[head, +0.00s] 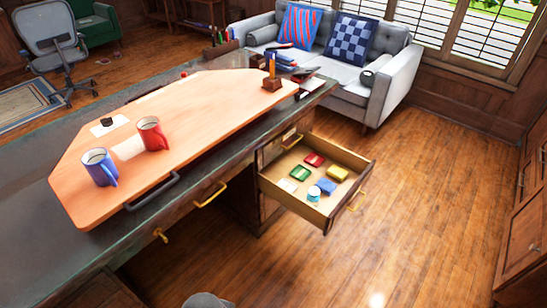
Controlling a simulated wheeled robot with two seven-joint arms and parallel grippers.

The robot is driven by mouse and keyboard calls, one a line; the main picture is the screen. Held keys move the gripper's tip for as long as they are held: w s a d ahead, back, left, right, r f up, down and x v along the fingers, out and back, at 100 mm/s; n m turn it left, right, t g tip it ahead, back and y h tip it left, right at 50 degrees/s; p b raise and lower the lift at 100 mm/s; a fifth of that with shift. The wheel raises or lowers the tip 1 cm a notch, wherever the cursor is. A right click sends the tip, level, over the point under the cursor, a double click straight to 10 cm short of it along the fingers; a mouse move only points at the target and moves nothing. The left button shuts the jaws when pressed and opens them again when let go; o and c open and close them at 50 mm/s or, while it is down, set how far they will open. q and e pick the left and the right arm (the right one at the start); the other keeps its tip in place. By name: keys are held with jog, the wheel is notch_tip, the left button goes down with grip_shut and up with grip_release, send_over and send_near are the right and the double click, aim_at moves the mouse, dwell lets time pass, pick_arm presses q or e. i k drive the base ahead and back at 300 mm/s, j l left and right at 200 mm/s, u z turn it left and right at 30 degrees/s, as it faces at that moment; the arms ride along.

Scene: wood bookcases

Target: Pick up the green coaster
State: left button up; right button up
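The green coaster (300,173) looks like a small flat green square. It lies in the open drawer (345,207) of the desk, towards the left side of the drawer. A red square (314,159) lies behind it, and a pale square (287,186) lies in front of it to the left. A blue piece (326,186) and a yellow piece (338,173) lie to its right. Nothing covers the green coaster. Neither of my grippers shows in the head view.
The desk (45,262) bears a wooden board (200,115) with a blue mug (100,168) and a red mug (152,134). A small white and blue container (313,195) stands at the drawer's front. A grey sofa (400,78) stands behind. The floor (430,190) right of the drawer is clear.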

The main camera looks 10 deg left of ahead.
aim_at(300, 173)
jog(key=i+l+u, duration=0.35)
jog(key=i+l, duration=0.15)
jog(key=i+l+u, duration=0.15)
jog(key=l, duration=0.2)
jog(key=i+l+u, duration=0.35)
jog(key=l, duration=0.4)
jog(key=i+l+u, duration=0.2)
jog(key=l, duration=0.2)
jog(key=l+u, duration=0.2)
jog(key=l, duration=0.3)
jog(key=l+u, duration=0.25)
jog(key=l, duration=0.25)
jog(key=k+l+u, duration=0.2)
jog(key=l, duration=0.3)
jog(key=k+l+u, duration=0.2)
jog(key=l, duration=0.3)
jog(key=i, duration=0.1)
